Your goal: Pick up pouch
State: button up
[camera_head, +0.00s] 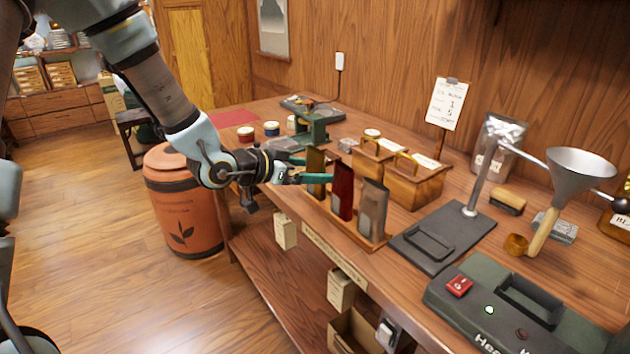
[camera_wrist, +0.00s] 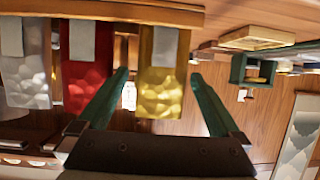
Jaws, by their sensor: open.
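Three pouches stand upright in a row in a wooden rack (camera_head: 347,226) at the table's front edge. They are a gold pouch (camera_head: 316,160), a red pouch (camera_head: 342,191) and a silver-grey pouch (camera_head: 373,211). My gripper (camera_head: 318,171) is open at the gold pouch, the leftmost one. In the wrist view my green fingers (camera_wrist: 160,76) stand on either side of the gold pouch (camera_wrist: 161,85), with visible gaps. The left finger there lies between it and the red pouch (camera_wrist: 87,75). The silver pouch (camera_wrist: 27,70) and the rack (camera_wrist: 100,10) also show.
Wooden boxes (camera_head: 412,187) stand behind the rack. A dark stand base (camera_head: 440,240) with a funnel (camera_head: 578,172) and a green sealer (camera_head: 510,310) are to the right. A green device (camera_head: 312,130) and tins are behind. An orange bin (camera_head: 180,205) stands on the floor.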

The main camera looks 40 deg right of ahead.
aim_at(325, 170)
jog(key=shift+p+x, duration=0.75)
jog(key=shift+x, duration=1.6)
jog(key=shift+w+r, duration=0.1)
jog(key=shift+w, duration=0.05)
jog(key=c, duration=1.2)
jog(key=shift+c, duration=0.2)
